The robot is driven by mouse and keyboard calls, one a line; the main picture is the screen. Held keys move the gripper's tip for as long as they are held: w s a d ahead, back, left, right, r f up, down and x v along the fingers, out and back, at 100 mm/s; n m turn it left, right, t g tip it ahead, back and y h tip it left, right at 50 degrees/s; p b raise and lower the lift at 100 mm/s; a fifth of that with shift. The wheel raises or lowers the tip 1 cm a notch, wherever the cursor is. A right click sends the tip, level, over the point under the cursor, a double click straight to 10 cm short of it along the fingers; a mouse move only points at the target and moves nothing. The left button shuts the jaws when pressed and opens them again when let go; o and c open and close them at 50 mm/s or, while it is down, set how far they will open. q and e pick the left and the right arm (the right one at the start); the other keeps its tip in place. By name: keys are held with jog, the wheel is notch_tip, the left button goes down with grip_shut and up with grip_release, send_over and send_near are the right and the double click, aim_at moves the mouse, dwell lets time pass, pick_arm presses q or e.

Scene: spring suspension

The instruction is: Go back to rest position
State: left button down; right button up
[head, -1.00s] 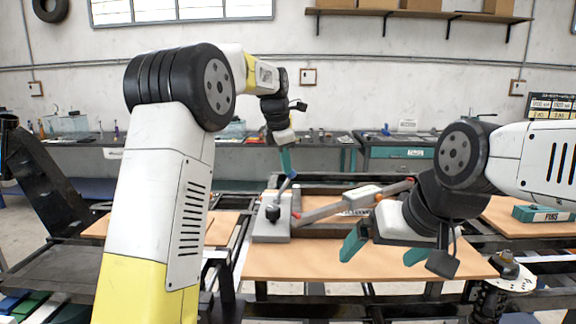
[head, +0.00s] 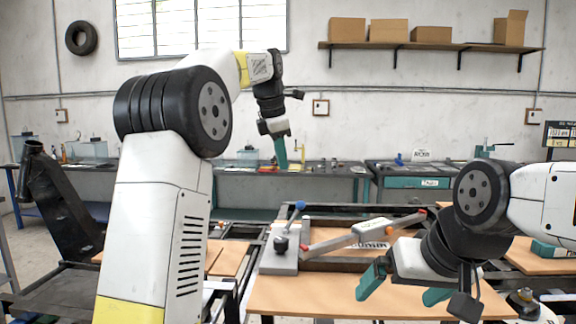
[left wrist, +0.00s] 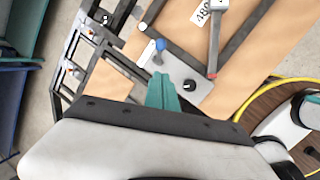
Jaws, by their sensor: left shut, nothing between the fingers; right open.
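My left gripper (head: 281,155) is shut and empty, raised above the workbench with its teal fingers pointing down. In the left wrist view its fingers (left wrist: 162,94) are together. Below it, apart from the fingers, is a grey clamp block (head: 279,262) with a black knob and a blue-tipped lever (head: 299,206). The block (left wrist: 180,70) also shows in the left wrist view. My right gripper (head: 405,288) is open and empty over the right part of the bench. Its wrist hides part of the bench behind it. A grey bar (head: 340,241) with red ends lies behind its fingers.
The wooden bench top (head: 310,294) has clear room at the front. A dark frame (head: 340,212) runs along its back. A teal box (head: 551,249) sits at the right. Back counters (head: 310,178) and a wall shelf (head: 430,46) are farther off.

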pick_arm(q)
jog(key=s+a+f+m+t+h, duration=0.1)
jog(key=s+a+f+m, duration=0.15)
jog(key=s+m, duration=0.45)
jog(key=s+a+f+m, duration=0.1)
jog(key=s+a+m, duration=0.3)
jog(key=s, duration=0.6)
jog(key=s+f+m+t, duration=0.1)
jog(key=s+f+m, duration=1)
jog(key=s, duration=0.4)
jog(key=shift+d+f+m+t, duration=0.3)
jog(key=shift+d+f, duration=0.05)
jog(key=shift+f, duration=0.4)
